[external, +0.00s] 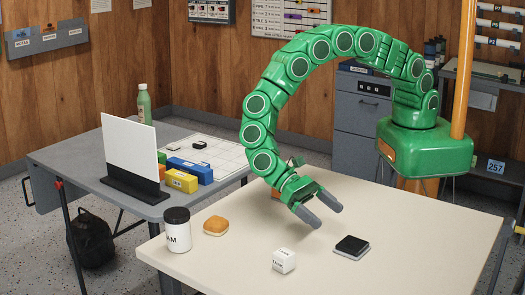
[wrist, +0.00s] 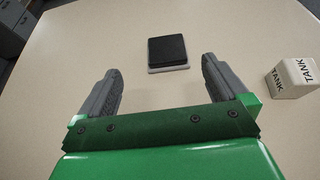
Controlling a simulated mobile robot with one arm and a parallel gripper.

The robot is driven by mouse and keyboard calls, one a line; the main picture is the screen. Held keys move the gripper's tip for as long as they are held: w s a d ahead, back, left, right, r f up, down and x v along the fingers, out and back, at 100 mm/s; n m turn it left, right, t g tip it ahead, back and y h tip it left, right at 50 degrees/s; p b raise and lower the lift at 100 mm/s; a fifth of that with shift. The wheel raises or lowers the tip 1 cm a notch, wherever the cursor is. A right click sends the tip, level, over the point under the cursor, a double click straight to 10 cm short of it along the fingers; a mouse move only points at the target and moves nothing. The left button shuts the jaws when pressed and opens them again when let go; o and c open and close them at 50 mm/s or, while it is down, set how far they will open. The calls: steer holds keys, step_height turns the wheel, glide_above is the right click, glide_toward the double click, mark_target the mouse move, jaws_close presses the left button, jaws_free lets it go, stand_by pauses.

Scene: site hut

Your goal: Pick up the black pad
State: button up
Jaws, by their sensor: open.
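The black pad (external: 352,244) is a small dark square block with a pale base, lying flat on the cream table. In the wrist view the black pad (wrist: 167,50) sits ahead of my fingers, roughly in line with the gap between them. My gripper (external: 320,214) is open and empty, above the table and to the left of the pad in the external view. Its two grey fingers (wrist: 160,72) are spread wide in the wrist view. Nothing hides the pad.
A white cube (external: 284,260) marked TANK (wrist: 293,78) stands near the pad. A bread bun (external: 215,225) and a white jar with a black lid (external: 178,232) are at the table's left. The cream table (external: 420,215) is clear around the pad's right.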

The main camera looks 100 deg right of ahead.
mark_target(347, 241)
steer(key=shift+a+f, duration=0.4)
steer(key=shift+f, duration=0.3)
steer(key=shift+s+a+f, duration=0.15)
steer(key=shift+w+f+x, duration=0.1)
steer(key=shift+f+x, duration=0.05)
steer(key=shift+x, duration=1.7)
steer(key=shift+w+f+x, duration=0.1)
steer(key=shift+w+x, duration=0.05)
steer(key=shift+x, duration=1.7)
steer(key=c, duration=1)
steer(key=shift+r, duration=0.1)
